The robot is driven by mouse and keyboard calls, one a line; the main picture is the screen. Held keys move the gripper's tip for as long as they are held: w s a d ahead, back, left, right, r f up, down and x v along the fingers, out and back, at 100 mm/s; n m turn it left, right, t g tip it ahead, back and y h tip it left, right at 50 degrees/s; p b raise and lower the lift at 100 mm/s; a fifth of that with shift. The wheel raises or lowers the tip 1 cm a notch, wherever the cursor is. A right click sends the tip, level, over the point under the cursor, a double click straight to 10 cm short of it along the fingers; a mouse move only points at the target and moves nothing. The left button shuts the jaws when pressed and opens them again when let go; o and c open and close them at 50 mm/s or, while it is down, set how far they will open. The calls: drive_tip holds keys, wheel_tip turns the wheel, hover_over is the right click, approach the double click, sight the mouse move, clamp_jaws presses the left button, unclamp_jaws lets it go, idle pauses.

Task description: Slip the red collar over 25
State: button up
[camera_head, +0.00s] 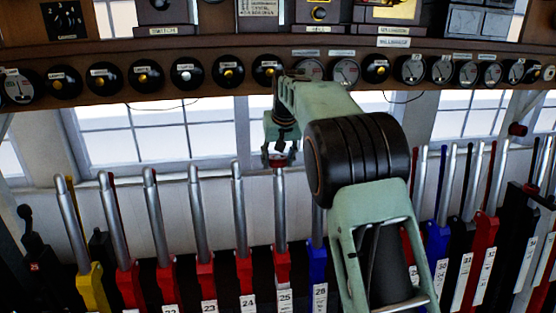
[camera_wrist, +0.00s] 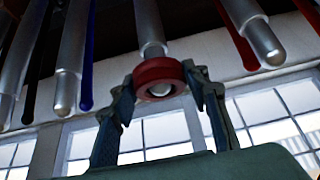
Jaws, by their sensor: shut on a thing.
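The red collar (camera_wrist: 160,69) is a thick ring held between the two fingers of my gripper (camera_wrist: 161,78) in the wrist view. In the head view my gripper (camera_head: 279,148) points down at the top of lever 25 (camera_head: 280,205), which has a silver handle, a red base and a white "25" label. The collar (camera_head: 276,160) shows only as a small red patch there. In the wrist view the handle (camera_wrist: 149,25) lines up behind the collar, and a pale rounded surface shows in its hole. I cannot tell whether the collar is around the tip or just off it.
Lever 24 (camera_head: 239,205) stands close on the left and blue-based lever 26 (camera_head: 318,262) close on the right, partly behind my arm. More levers line both sides. A shelf with round dials (camera_head: 187,73) runs above. Windows are behind.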

drive_tip(key=shift+f, duration=0.35)
drive_tip(key=o, duration=1.2)
drive_tip(key=shift+o, duration=0.7)
drive_tip(key=shift+s, duration=0.1)
drive_tip(key=shift+r, duration=0.1)
drive_tip(key=a+p+v, duration=0.1)
drive_tip(key=p+v, duration=0.1)
drive_tip(key=v, duration=0.6)
drive_tip(key=shift+s+d+r+p, duration=0.25)
drive_tip(key=shift+d+r+p, duration=0.15)
drive_tip(key=shift+d, duration=0.15)
